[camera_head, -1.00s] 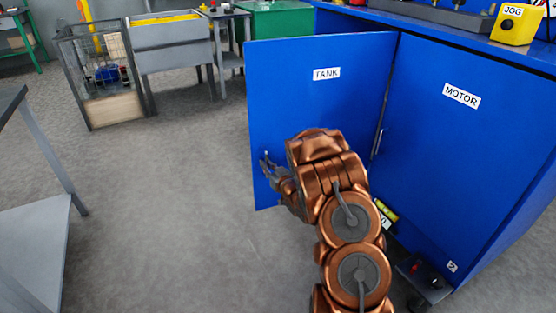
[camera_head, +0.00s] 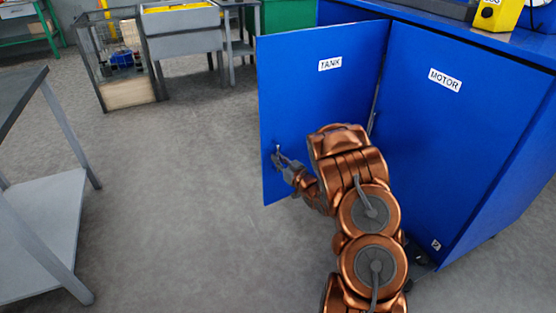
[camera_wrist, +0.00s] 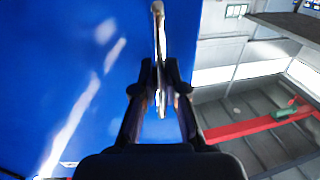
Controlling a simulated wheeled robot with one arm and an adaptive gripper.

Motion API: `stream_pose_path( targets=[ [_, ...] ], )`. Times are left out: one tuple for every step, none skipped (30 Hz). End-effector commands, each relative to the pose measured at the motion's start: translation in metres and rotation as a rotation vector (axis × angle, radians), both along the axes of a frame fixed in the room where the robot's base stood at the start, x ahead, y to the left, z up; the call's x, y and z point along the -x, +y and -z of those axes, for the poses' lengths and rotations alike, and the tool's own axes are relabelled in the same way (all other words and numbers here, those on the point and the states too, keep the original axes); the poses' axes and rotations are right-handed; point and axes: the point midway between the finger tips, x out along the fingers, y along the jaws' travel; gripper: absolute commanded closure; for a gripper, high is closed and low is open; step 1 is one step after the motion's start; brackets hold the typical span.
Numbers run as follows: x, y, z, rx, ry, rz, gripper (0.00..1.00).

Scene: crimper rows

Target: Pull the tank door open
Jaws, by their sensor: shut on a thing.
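The blue door labelled TANK (camera_head: 305,100) stands swung out from the blue cabinet, its free edge to the left. Its hinged side is next to the closed MOTOR door (camera_head: 460,125). My gripper (camera_head: 280,160) is at the handle near the door's free edge, low on the panel. In the wrist view my gripper (camera_wrist: 160,100) is shut on the metal handle (camera_wrist: 158,35), which runs between the fingers. The blue door panel fills the left of that view. My arm hides the lower opening of the cabinet.
A grey table (camera_head: 45,225) stands at the left. A wire-sided bin (camera_head: 128,75) and a grey tub stand (camera_head: 183,35) are at the back. Grey floor lies open between them and the door. A yellow box (camera_head: 495,14) sits on the cabinet top.

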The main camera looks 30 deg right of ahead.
Motion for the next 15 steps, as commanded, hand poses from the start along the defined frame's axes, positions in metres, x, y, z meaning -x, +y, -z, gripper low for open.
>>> stream_pose_path(
  targets=[
    [-0.0003,-0.0003,-0.0016,0.001,-0.003,0.000,1.00],
    [-0.0002,-0.0004,-0.0016,0.001,-0.003,0.000,1.00],
    [-0.0002,-0.0006,-0.0016,0.001,-0.003,0.000,1.00],
    [-0.0002,-0.0006,-0.0016,0.001,-0.003,0.000,1.00],
    [-0.0002,-0.0006,-0.0016,0.001,-0.003,0.000,0.88],
    [-0.0002,-0.0005,-0.0016,0.001,-0.003,0.000,0.84],
    [-0.0002,-0.0005,-0.0015,0.001,-0.003,0.000,0.81],
    [-0.0003,-0.0003,-0.0014,0.001,-0.003,0.000,0.78],
    [-0.0003,0.0000,-0.0012,0.001,-0.002,-0.001,0.74],
    [-0.0004,0.0003,-0.0011,0.001,-0.002,-0.001,0.71],
    [-0.0005,0.0005,-0.0010,0.001,-0.002,-0.001,0.67],
    [-0.0006,0.0008,-0.0009,0.001,-0.002,-0.002,0.63],
    [-0.0006,0.0011,-0.0008,0.001,-0.002,-0.002,0.63],
    [-0.0007,0.0013,-0.0007,0.001,-0.002,-0.003,0.63],
    [-0.0007,0.0015,-0.0006,0.000,-0.001,-0.003,0.63]
  ],
)
